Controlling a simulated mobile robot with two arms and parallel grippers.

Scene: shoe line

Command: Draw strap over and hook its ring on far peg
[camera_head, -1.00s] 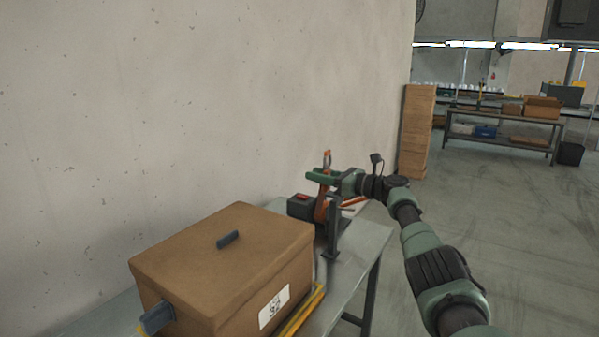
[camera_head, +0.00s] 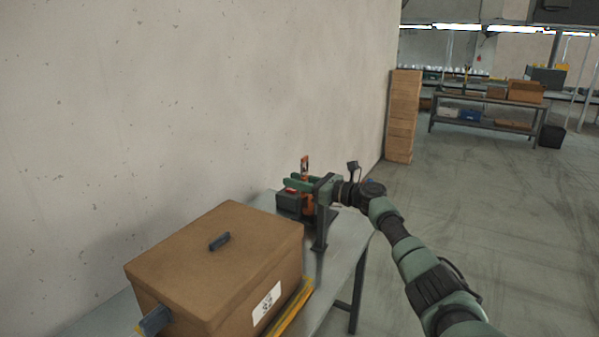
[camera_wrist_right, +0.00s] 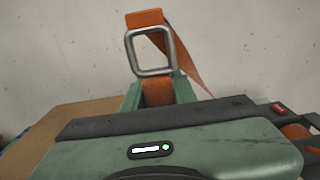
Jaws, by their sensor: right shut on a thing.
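My right gripper (camera_head: 297,184) is shut on the orange strap (camera_head: 305,165), over the back end of the bench beyond the box. In the right wrist view the strap (camera_wrist_right: 158,92) runs between the green fingers, and a squarish metal ring (camera_wrist_right: 151,52) hangs on it just beyond them. A length of strap slants down to the right behind the ring. A brown lidded box (camera_head: 216,255) stands on the bench. A blue-grey peg (camera_head: 154,321) sticks out of its near left end. My left gripper is not in view.
A dark unit with a red label (camera_head: 288,203) sits behind the box, beside a grey post (camera_head: 320,228). A yellow bar (camera_head: 290,309) lies along the box's right side. The concrete wall is close on the left; open floor lies right.

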